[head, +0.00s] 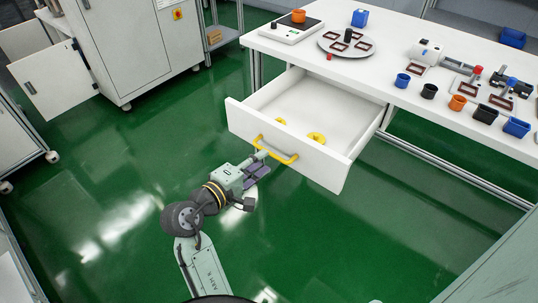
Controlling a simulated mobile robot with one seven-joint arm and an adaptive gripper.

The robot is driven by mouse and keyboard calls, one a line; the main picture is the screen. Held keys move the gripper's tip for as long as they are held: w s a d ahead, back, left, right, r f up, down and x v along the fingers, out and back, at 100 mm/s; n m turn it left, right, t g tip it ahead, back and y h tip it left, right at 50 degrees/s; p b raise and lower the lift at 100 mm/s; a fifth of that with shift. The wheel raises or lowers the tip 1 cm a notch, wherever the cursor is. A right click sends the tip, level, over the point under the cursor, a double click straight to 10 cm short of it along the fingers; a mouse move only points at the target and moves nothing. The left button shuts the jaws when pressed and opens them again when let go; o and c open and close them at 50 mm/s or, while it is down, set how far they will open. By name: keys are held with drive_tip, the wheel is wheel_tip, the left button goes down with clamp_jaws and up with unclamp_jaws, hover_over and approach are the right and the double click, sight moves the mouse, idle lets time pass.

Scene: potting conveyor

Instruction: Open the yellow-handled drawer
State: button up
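The white drawer (340,171) stands pulled well out from under the white table, at the middle of the head view. Two yellow things show inside the drawer: a ring-like one (317,138) and a smaller one (281,122) partly hidden by the front panel. My gripper (264,157) is at the left part of the handle, its fingers reaching to the bar. From this view I cannot tell whether the fingers are closed around the bar or only beside it.
The white table (390,80) carries a scale (291,31) with an orange pot, a round plate (347,44) and several coloured cups. A cabinet with an open door (54,83) stands at the left. Green floor (120,160) is clear left of my arm.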

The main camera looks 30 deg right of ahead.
drive_tip(key=v, duration=0.6)
drive_tip(key=shift+a, duration=0.15)
